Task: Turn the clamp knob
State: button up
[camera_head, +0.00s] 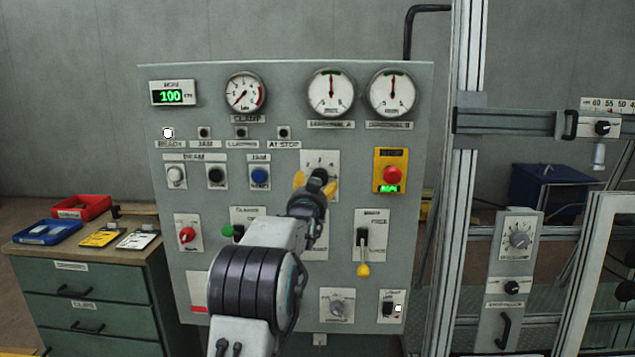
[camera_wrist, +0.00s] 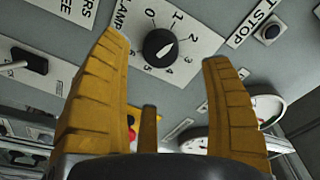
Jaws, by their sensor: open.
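The clamp knob (camera_wrist: 160,45) is a round black knob with a white mark on a white numbered dial plate. It shows in the wrist view between and beyond my fingertips. The exact number it points to is hard to read. In the head view, its dial plate (camera_head: 320,160) is in the upper middle of the grey panel, with my arm partly covering it. My gripper (camera_head: 314,184) is open and empty in front of this plate. In the wrist view, the yellow fingers of my gripper (camera_wrist: 164,49) stand on either side of the knob, with no clear contact.
The panel (camera_head: 280,80) carries gauges, a yellow stop box (camera_head: 391,171), a blue button (camera_head: 260,174), a red knob (camera_head: 187,235) and a yellow-tipped lever (camera_head: 363,250). A drawer cabinet (camera_head: 90,285) with trays stands left. A metal frame (camera_head: 463,180) stands right.

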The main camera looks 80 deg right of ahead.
aim_at(319, 178)
jog(key=d+p, duration=0.4)
jog(key=d, duration=0.3)
jog(key=shift+d+m, duration=0.15)
jog(key=shift+m, duration=0.15)
dwell(0.5)
jog(key=c, duration=1.2)
